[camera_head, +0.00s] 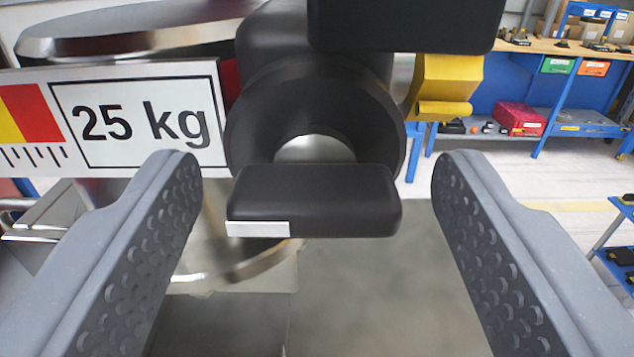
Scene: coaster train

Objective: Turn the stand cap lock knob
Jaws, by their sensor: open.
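A black knob-like part (314,200) with a wide, rounded bar and a white mark on its lower left edge is in the middle of the camera view. Behind it is a round black collar (250,130) with a pale metal centre. I take the bar to be the lock knob. My gripper (317,190) is open, with one dimpled grey finger on each side of the bar. Clear gaps show between the bar and both fingers. A dark block at the top hides part of the collar.
A "25 kg" sign (140,122) and a shiny metal cylinder (205,245) stand close on the left. A yellow part (447,85) is behind the collar on the right. Blue workbenches (560,60) with bins stand far back, beyond open floor (560,195).

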